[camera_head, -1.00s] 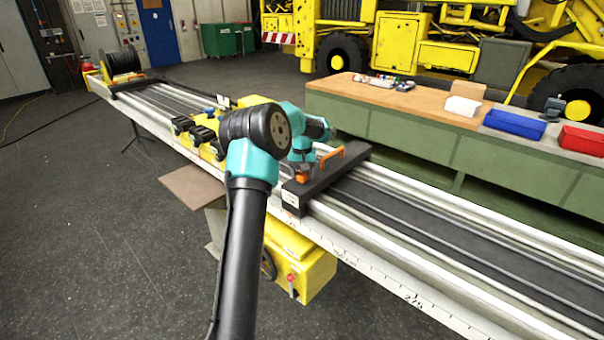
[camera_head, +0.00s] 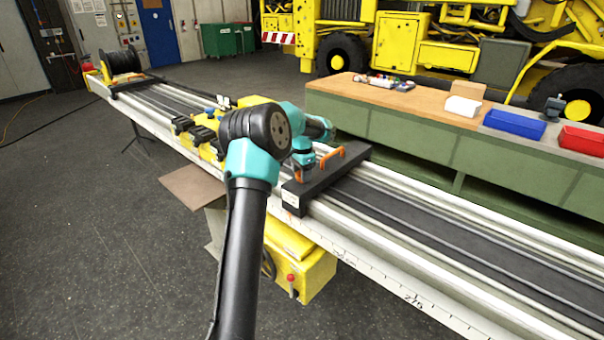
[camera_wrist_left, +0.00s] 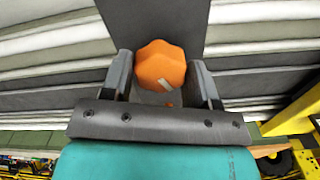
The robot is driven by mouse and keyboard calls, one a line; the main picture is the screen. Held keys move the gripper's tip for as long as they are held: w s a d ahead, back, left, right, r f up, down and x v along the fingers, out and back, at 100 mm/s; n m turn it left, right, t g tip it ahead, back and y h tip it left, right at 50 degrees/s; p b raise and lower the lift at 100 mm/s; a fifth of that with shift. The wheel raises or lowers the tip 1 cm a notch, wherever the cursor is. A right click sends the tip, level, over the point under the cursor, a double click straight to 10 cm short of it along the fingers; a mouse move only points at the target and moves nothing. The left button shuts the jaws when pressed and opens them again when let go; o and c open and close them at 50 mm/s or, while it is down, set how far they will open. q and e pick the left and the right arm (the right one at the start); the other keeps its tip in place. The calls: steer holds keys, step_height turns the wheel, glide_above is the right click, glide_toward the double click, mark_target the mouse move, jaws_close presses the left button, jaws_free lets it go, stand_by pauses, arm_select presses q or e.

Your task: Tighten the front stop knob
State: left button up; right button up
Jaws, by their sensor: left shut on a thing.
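The front stop knob (camera_wrist_left: 160,66) is orange and lobed, with a pale mark on its face, and fills the space between the fingers in the left wrist view. My left gripper (camera_wrist_left: 163,75) is shut on it, a finger at each side. In the head view, the left gripper (camera_head: 300,174) points down at the near part of the black stop block (camera_head: 330,182), which lies across the rails. The arm and gripper hide most of the knob there. The block carries an orange handle (camera_head: 333,155). My right gripper is not in view.
Long pale rails (camera_head: 430,250) with a scale run from the back left to the front right. Yellow clamps (camera_head: 208,140) sit left of the arm. A green bench (camera_head: 400,140) with a blue bin (camera_head: 514,124) and a red bin (camera_head: 584,140) stands behind.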

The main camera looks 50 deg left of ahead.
arm_select(q)
steer(key=m, duration=0.5)
steer(key=shift+m, duration=0.3)
stand_by(0.4)
steer(key=o, duration=0.9)
steer(key=shift+r, duration=0.1)
step_height(320, 180, up, 17)
steer(key=shift+r, duration=0.15)
stand_by(0.3)
